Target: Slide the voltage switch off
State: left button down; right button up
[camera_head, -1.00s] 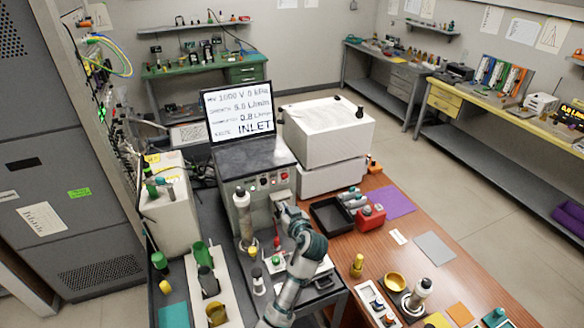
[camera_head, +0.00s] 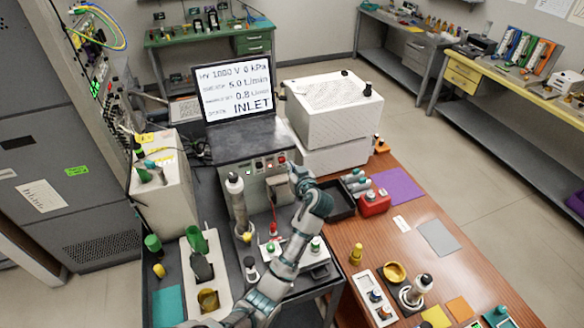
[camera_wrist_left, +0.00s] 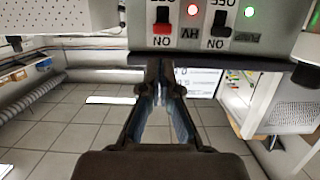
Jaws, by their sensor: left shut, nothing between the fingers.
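The voltage switch (camera_wrist_left: 163,26), marked HV with ON and OFF, is a red slider in a black slot on the console panel. The wrist view shows it upside down; the red slider sits at the ON end. The console (camera_head: 245,148) has a screen (camera_head: 237,93) reading HV 1000 V. My left gripper (camera_head: 296,172) is at the right side of the console front. In the wrist view, my left gripper (camera_wrist_left: 159,72) is shut and empty, its tips just short of the switch in the picture. Contact cannot be told. My right gripper is not in view.
A second, black switch (camera_wrist_left: 218,24) sits beside the HV switch, with a green light (camera_wrist_left: 250,12) near it. A white box (camera_head: 334,112) and a black tray (camera_head: 334,205) are to the right.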

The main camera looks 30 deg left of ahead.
aim_at(281, 155)
pick_arm(q)
jog(key=p+x, duration=0.1)
jog(key=x, duration=0.4)
jog(key=shift+a, duration=0.3)
jog(key=shift+w+a+f, duration=0.2)
jog(key=shift+w+a, duration=0.25)
